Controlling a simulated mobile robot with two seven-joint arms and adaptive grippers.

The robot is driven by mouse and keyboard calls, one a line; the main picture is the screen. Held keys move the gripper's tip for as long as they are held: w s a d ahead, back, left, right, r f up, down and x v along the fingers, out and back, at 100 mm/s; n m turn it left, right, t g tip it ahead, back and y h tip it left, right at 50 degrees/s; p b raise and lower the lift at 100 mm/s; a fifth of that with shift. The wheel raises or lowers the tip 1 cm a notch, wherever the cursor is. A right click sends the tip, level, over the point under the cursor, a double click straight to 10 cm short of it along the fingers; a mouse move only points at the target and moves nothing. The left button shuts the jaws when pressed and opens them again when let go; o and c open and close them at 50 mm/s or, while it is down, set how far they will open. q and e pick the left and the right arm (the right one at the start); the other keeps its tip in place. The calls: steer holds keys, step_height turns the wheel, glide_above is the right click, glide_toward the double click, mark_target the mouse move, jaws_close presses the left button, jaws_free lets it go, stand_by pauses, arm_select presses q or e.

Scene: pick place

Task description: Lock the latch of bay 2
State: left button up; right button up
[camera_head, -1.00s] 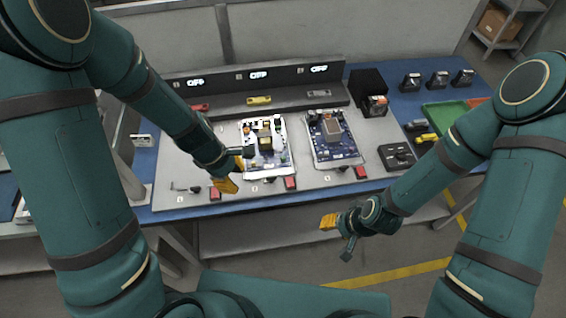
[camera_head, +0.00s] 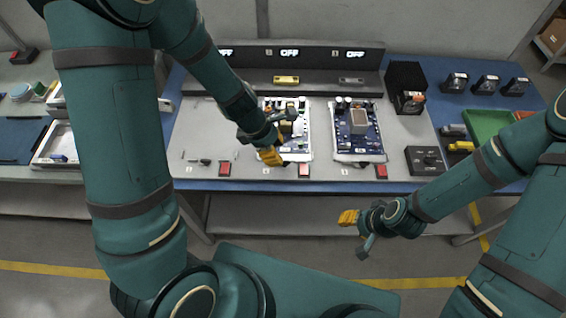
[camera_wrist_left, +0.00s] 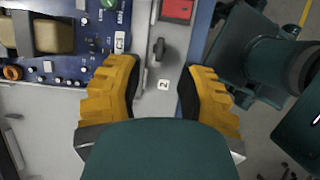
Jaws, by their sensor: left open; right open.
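The bay 2 latch (camera_wrist_left: 158,50) is a small dark lever in the left wrist view, just above the white "2" label (camera_wrist_left: 163,85). It points roughly along the gap between my fingers. My left gripper (camera_wrist_left: 161,68) is open, one finger on each side of the latch area, with nothing held. Whether the fingers touch the fixture is unclear. In the head view my left gripper (camera_head: 268,157) is at the front left of the bay 2 board (camera_head: 301,143) and largely hides the latch. My right gripper (camera_head: 348,217) is open and empty in front of the table edge.
A red button (camera_head: 304,170) sits beside the bay 2 latch. Bay 1 at left has no board; its latch (camera_head: 200,161) lies flat. The bay 3 board (camera_head: 340,145) is at right. A black switch box (camera_head: 420,158) stands farther right. Displays behind read OFF.

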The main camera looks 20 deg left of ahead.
mark_target(284, 161)
arm_select(q)
steer(key=b+x, duration=0.1)
steer(key=x, duration=0.4)
steer(key=shift+b, duration=0.4)
jaws_close()
